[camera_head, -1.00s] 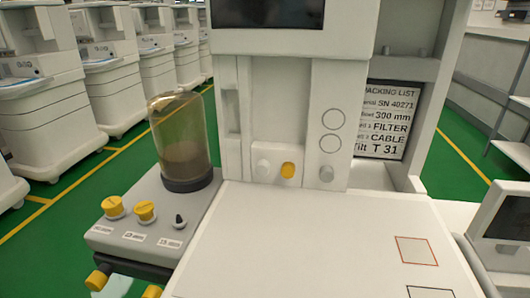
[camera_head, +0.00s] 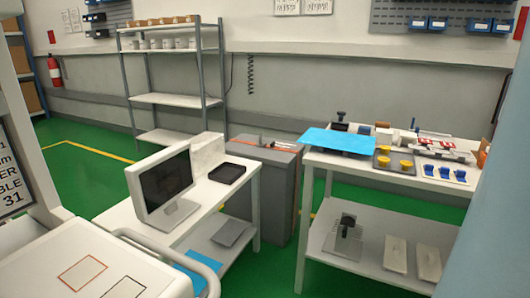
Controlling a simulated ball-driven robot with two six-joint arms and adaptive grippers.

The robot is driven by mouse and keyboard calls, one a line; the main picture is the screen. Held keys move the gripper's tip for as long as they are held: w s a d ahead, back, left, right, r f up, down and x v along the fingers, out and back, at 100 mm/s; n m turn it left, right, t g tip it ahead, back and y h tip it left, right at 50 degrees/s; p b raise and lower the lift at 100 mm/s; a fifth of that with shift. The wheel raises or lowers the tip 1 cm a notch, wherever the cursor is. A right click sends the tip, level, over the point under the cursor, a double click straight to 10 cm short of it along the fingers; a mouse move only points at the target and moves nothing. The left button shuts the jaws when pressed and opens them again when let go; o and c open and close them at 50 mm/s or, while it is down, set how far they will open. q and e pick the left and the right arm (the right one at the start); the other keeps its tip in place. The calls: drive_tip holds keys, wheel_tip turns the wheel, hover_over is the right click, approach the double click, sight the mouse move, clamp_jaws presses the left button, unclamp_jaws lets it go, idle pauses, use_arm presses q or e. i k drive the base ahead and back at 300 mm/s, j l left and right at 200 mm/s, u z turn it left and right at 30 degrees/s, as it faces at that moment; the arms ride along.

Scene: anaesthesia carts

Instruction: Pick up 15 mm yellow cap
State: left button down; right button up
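Several small yellow caps (camera_head: 406,166) stand on a dark tray or plate (camera_head: 392,150) on the white worktable (camera_head: 345,163) at the right. They are too small and far to tell which is the 15 mm one. Neither of my grippers is in view.
Blue parts (camera_head: 444,172) and a blue mat (camera_head: 338,140) share the worktable. A desk with a monitor (camera_head: 165,183) and a black tray (camera_head: 227,173) stands at centre left. The cart top (camera_head: 45,262) is at the lower left. A blue-grey surface (camera_head: 500,200) blocks the right edge. Green floor shows between.

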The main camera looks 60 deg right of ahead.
sight(406, 165)
drive_tip(key=k+z, duration=0.25)
drive_tip(key=z, duration=0.2)
drive_tip(key=k+l+z, duration=0.15)
drive_tip(key=k+z, duration=0.15)
drive_tip(key=z, duration=0.15)
